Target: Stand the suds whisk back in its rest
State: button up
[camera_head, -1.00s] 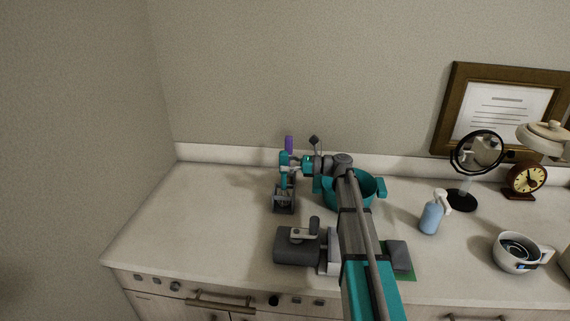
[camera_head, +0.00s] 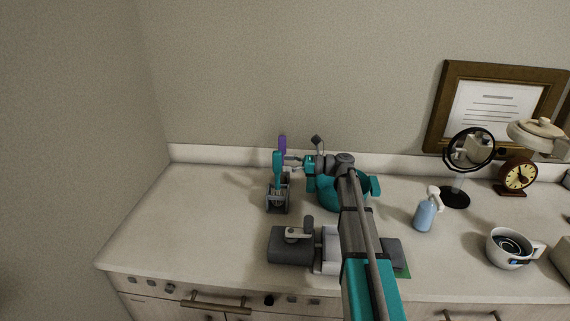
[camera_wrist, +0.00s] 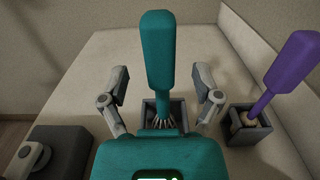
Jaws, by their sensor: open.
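The teal-handled whisk (camera_head: 277,168) stands upright in a grey square rest (camera_head: 277,203). In the wrist view the teal handle (camera_wrist: 160,55) rises near the middle, and the wire loops (camera_wrist: 162,122) show inside the grey box (camera_wrist: 178,112). My gripper (camera_head: 290,161) is just to the right of the handle in the head view, its fingers pointing at it. In the wrist view my gripper (camera_wrist: 160,84) has its fingers spread on both sides of the handle, apart from it. The lower part of the loops is hidden by the box and my gripper body.
A purple-handled tool (camera_wrist: 287,75) stands leaning in a second grey box (camera_wrist: 250,130). A grey appliance (camera_head: 288,250) stands in front. A blue bottle (camera_head: 424,217), mirror (camera_head: 456,195) and cup (camera_head: 507,252) are right. The left counter is clear.

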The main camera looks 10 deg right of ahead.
jog(key=shift+v, duration=0.95)
jog(key=shift+s+d, duration=0.1)
jog(key=shift+d, duration=0.25)
jog(key=shift+s+d, duration=0.2)
jog(key=shift+d, duration=0.45)
jog(key=shift+s+d, duration=0.1)
jog(key=shift+d, duration=0.25)
jog(key=shift+s+d, duration=0.1)
jog(key=shift+d, duration=0.2)
jog(key=v, duration=1.1)
jog(key=shift+s+d, duration=0.15)
jog(key=shift+d, duration=0.15)
jog(key=shift+r, duration=0.1)
dwell(0.5)
